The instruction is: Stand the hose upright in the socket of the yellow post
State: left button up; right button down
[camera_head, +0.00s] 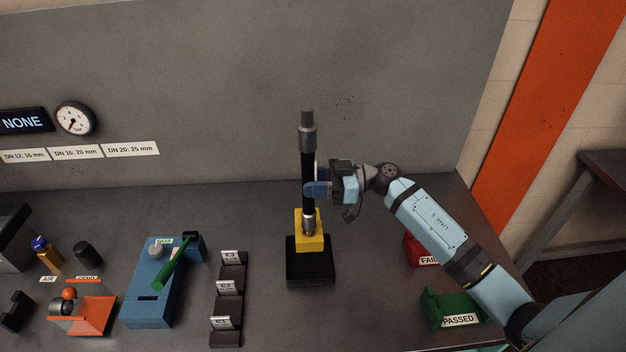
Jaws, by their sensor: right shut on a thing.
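The hose (308,163) is black with grey metal fittings at both ends and stands upright. Its lower fitting is at the top of the yellow post (311,241); whether it sits fully inside the socket cannot be told. The yellow post rises from a black base block (311,272) on the bench. My right gripper (314,188) comes from the right and is shut on the hose at its lower middle, above the post. My left gripper is not in view.
A blue fixture (153,304) with a green lever and a black rack (228,300) stand left of the post. An orange device (92,314) is further left. Red (417,251) and green (452,304) bins, the latter labelled PASSED, lie right, by my right arm. A grey panel (250,80) stands behind.

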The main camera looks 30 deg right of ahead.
jog(key=shift+f, duration=0.55)
jog(key=c, duration=0.6)
grip_release()
jog(key=shift+c, duration=0.2)
jog(key=shift+f, duration=0.1)
jog(key=shift+s+d, duration=0.15)
jog(key=shift+d, duration=0.1)
jog(key=b+v, duration=0.3)
jog(key=v, duration=1)
jog(key=shift+s, duration=0.1)
